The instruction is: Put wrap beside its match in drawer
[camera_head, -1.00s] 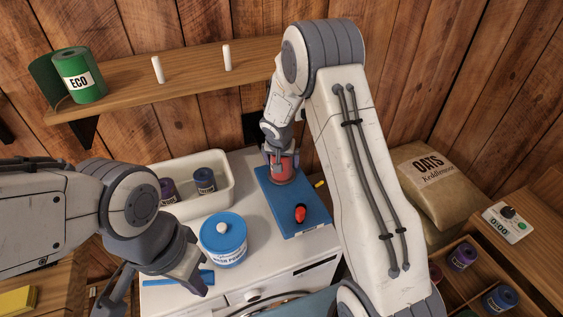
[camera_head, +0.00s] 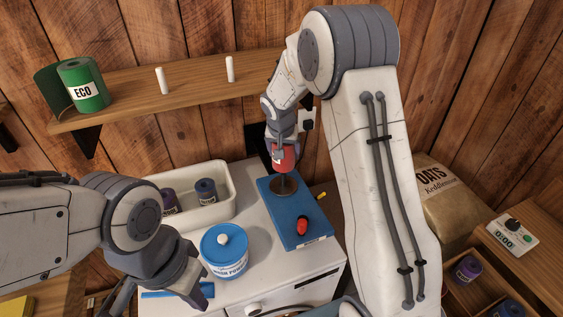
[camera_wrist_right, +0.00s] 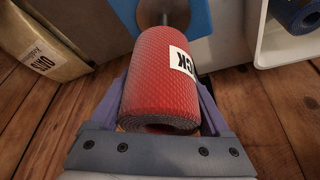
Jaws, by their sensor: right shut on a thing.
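The red wrap (camera_head: 282,158) is a rolled, textured bandage with a white label partly reading "CK". It fills the right wrist view (camera_wrist_right: 160,90). My right gripper (camera_head: 281,146) is shut on it, above the blue winder board (camera_head: 312,232). The board's spindle (camera_head: 284,183) shows below the wrap; I cannot tell if its tip is still inside the roll. The open drawer (camera_head: 456,293) at lower right holds a purple wrap (camera_head: 467,268) and a blue wrap (camera_head: 512,309); my right arm hides its left part. My left gripper (camera_head: 160,299) is open and empty at lower left.
A white bin (camera_head: 222,168) with two dark wraps, a blue-lidded tub (camera_head: 223,250) and a red knob (camera_head: 302,226) crowd the white cabinet top. A shelf (camera_head: 200,90) holds a green wrap (camera_head: 82,87). An oats sack (camera_head: 433,200) and timer (camera_head: 512,235) stand at right.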

